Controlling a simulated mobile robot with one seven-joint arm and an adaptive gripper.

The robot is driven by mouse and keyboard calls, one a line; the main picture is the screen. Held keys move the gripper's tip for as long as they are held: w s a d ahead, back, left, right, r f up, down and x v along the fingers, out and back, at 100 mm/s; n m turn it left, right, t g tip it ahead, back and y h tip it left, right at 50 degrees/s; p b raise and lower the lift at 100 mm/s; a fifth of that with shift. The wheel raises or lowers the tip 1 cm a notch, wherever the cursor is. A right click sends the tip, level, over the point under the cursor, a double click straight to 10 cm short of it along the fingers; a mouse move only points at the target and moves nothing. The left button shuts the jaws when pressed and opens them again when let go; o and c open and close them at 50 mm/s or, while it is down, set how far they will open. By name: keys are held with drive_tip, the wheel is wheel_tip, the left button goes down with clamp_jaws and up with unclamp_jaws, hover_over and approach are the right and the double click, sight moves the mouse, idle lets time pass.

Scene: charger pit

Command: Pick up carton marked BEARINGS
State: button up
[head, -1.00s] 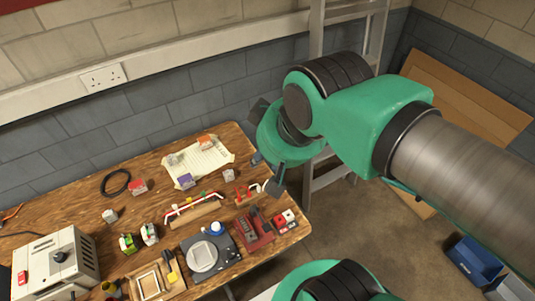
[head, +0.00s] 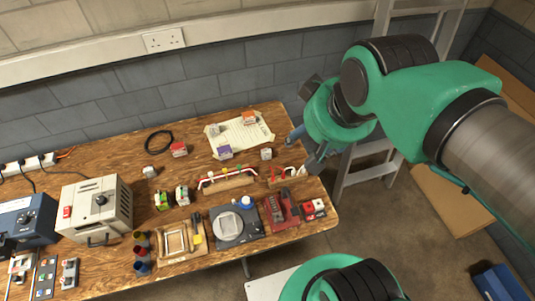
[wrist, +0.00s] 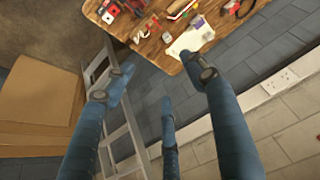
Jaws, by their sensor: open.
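Several small cartons stand on the wooden workbench (head: 105,150); their lettering is too small to read, so I cannot tell which is marked BEARINGS. In the head view there is a red-topped carton (head: 179,149), a purple one (head: 224,152), an orange one (head: 249,118), a whitish one (head: 266,153) and a pale one (head: 150,171). The purple and orange cartons are on a paper sheet (head: 258,134). My gripper (head: 304,148) is open and empty, by the right end of the bench. In the wrist view its blue fingers (wrist: 165,82) are spread, with nothing between them.
A grey-white power unit (head: 97,208), a dark scale-like device (head: 237,223), a red tool block (head: 279,210) and a black cable coil (head: 158,142) crowd the bench. A ladder (head: 372,150) leans just right of it. The wall is close behind. Cardboard (head: 455,200) lies at the right.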

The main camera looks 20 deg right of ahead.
drive_tip(key=w+f+g, duration=0.1)
drive_tip(key=w+f, duration=0.3)
drive_tip(key=w, duration=0.4)
drive_tip(key=w+f+g+p, duration=0.1)
drive_tip(key=w+f, duration=0.2)
drive_tip(key=w, duration=0.4)
drive_tip(key=w+f+g, duration=0.1)
drive_tip(key=w+f, duration=0.3)
drive_tip(key=w, duration=0.4)
drive_tip(key=w+f+g, duration=0.1)
drive_tip(key=w+f, duration=0.5)
drive_tip(key=f, duration=0.6)
drive_tip(key=w+d+f+g+p, duration=0.1)
drive_tip(key=w+f, duration=0.5)
drive_tip(key=f, duration=0.7)
drive_tip(key=shift+m, duration=0.3)
drive_tip(key=shift+d+f, duration=0.1)
drive_tip(key=b, duration=0.1)
hover_over(267, 150)
wheel_tip(267, 150, down, 8)
drive_tip(key=shift+f, duration=0.2)
